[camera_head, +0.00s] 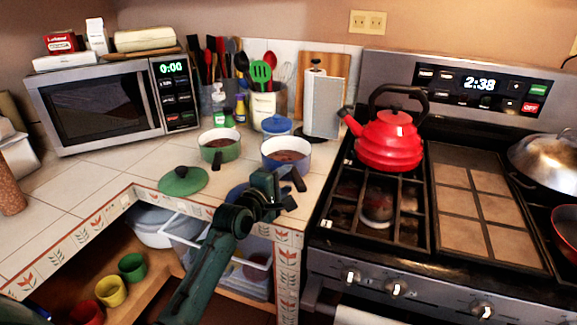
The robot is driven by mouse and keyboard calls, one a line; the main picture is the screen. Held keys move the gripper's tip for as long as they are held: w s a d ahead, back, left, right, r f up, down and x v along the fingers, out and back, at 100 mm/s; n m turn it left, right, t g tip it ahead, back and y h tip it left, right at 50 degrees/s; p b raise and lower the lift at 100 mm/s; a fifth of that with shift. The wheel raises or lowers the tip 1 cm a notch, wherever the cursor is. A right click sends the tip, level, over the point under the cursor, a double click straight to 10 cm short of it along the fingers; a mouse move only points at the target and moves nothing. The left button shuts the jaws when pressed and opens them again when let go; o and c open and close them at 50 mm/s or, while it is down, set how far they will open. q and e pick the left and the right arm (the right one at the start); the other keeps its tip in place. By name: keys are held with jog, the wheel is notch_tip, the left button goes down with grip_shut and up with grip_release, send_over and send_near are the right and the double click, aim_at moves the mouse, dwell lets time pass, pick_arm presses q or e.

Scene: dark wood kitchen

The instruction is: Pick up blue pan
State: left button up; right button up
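The blue pan (271,158) stands on the tiled counter near the corner by the stove, with brown contents inside. Its dark handle (299,181) points toward the front edge. My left gripper (287,188) is at the counter's front edge, just in front of the pan and close to the handle. Its fingers look apart, with nothing clearly held between them. Whether a finger touches the handle cannot be told. My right gripper is not in view.
A green pan (219,141) and green lid (183,181) are to the left. A blue lid (238,190) lies partly behind my gripper. The red kettle (390,140) is on the stove.

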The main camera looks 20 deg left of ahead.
aim_at(291, 174)
pick_arm(q)
jog(key=x, duration=0.5)
jog(key=shift+f, duration=0.1)
grip_shut()
dwell(0.3)
dwell(0.4)
